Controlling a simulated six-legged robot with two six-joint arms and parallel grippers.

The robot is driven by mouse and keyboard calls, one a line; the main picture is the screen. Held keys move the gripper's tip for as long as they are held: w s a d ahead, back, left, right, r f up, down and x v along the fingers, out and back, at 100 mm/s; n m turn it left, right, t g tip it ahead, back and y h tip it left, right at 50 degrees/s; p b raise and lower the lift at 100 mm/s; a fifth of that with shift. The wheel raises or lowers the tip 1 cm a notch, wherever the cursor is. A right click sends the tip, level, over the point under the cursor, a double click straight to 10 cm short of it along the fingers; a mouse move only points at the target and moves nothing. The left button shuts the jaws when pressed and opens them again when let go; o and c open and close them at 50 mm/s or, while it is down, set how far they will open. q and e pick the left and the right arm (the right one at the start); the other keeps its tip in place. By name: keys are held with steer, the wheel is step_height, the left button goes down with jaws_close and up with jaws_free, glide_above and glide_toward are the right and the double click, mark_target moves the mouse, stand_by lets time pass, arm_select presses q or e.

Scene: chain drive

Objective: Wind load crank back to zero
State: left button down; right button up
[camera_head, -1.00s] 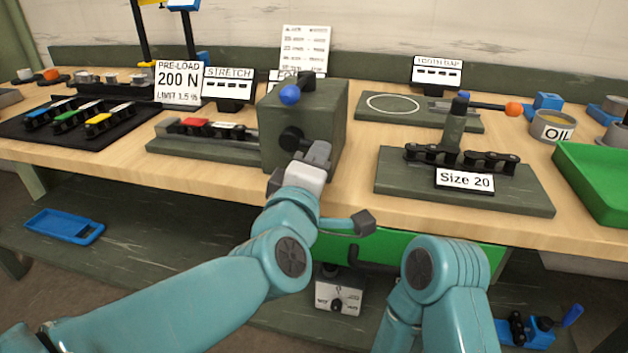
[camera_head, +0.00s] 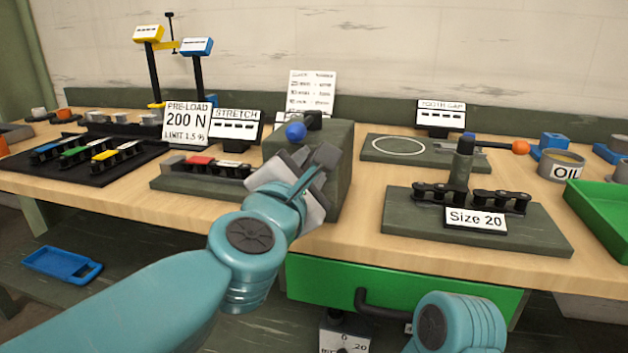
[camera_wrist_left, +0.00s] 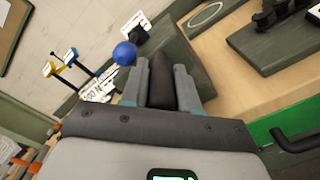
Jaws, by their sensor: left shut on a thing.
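The load crank belongs to the dark green block (camera_head: 338,190) near the front of the bench. A dark crank grip (camera_wrist_left: 160,85) shows between my left fingers in the left wrist view. My left gripper (camera_head: 318,175) is shut on that grip, in front of the block, and it hides the crank arm and hub in the head view. A blue ball knob (camera_head: 295,131) sits at the top of the block; it also shows in the left wrist view (camera_wrist_left: 124,53). My right gripper is out of view; only part of the right arm shows.
The stretch rig (camera_head: 205,182) with a red-marked chain lies left of the block. The STRETCH display (camera_head: 236,127) and 200 N pre-load sign (camera_head: 187,124) stand behind. The Size 20 fixture (camera_head: 400,225) is to the right. A green drawer (camera_head: 400,288) is below.

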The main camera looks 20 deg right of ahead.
arm_select(q)
steer(key=shift+w+a+r+n+b, duration=0.15)
steer(key=shift+w+a+r+n, duration=0.2)
steer(key=shift+n, duration=0.65)
steer(key=shift+w+a+r+n+b, duration=0.15)
steer(key=shift+a+n, duration=0.35)
steer(key=shift+n, duration=0.5)
steer(key=shift+w+a+r+n+b, duration=0.2)
steer(key=shift+w+a+n, duration=0.15)
steer(key=shift+n, duration=0.65)
steer(key=c, duration=0.8)
jaws_free()
steer(key=shift+f, duration=0.15)
steer(key=shift+c, duration=0.2)
steer(key=shift+s, duration=0.1)
